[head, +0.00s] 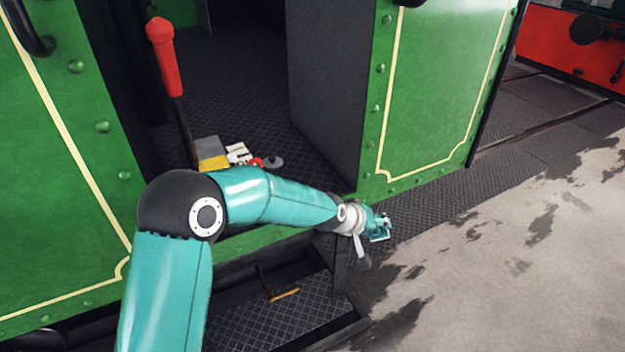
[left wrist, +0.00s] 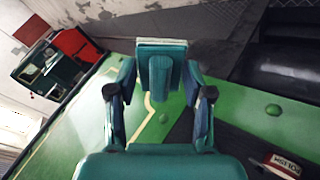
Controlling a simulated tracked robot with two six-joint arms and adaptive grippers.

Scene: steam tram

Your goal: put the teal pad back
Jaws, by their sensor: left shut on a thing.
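My left gripper (head: 379,226) is shut on the teal pad and holds it in the air outside the green cab side, over the dark ground strip in the head view. The teal pad (left wrist: 161,62) shows upright between the two fingers in the left wrist view, with a pale edge along its top. In the head view the pad is small and hard to tell from the teal gripper. My right gripper is not in view.
On the cab floor by the doorway lie a grey and yellow block (head: 212,154), white and red items (head: 238,153) and a dark round thing (head: 273,162). A red-handled lever (head: 163,50) stands beside them. A hammer (head: 283,294) lies on the step.

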